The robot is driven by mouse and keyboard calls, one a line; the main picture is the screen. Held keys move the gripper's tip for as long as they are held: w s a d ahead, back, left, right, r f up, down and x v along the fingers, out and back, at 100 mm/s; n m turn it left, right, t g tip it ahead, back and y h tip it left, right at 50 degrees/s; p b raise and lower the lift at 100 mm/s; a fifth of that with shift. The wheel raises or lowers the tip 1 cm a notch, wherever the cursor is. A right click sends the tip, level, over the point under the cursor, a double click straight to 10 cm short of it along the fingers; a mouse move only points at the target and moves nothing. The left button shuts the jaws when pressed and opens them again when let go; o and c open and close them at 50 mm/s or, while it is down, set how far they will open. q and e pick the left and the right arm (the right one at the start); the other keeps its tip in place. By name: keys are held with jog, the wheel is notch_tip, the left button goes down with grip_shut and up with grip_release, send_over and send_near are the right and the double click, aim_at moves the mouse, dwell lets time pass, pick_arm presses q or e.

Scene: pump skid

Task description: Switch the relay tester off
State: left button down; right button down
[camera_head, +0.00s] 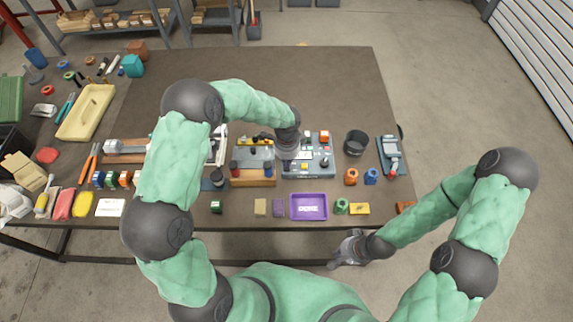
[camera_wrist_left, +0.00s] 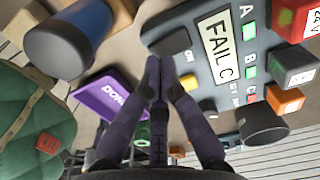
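The relay tester (camera_head: 322,168) is a dark grey box near the middle of the table. In the left wrist view the tester (camera_wrist_left: 212,18) fills the upper right, with a display (camera_wrist_left: 219,50) reading "FAIL C". A black switch-like part (camera_wrist_left: 170,43) sits beside an "ON" mark at the tester's edge; its position is unclear. My left gripper (camera_head: 286,152) is over the tester's left part. Its fingertips (camera_wrist_left: 158,68) are together and empty, close to the black part; contact cannot be told. My right gripper (camera_head: 342,256) is low by the table's front edge, fingers unclear.
A purple "DONE" tray (camera_head: 309,218) lies in front of the tester, with small coloured parts beside it. A black cup (camera_head: 355,143) and a handheld meter (camera_head: 391,155) stand to the right. The left is crowded with tools and a yellow tray (camera_head: 87,111). The table's back is clear.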

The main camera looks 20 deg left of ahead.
aim_at(287, 169)
pick_arm(q)
jog(key=shift+f+b, duration=0.8)
jog(key=shift+f, duration=0.4)
dwell(0.5)
jog(key=shift+r+p, duration=2.5)
jog(key=shift+r, duration=1.05)
jog(key=shift+s+f, duration=0.1)
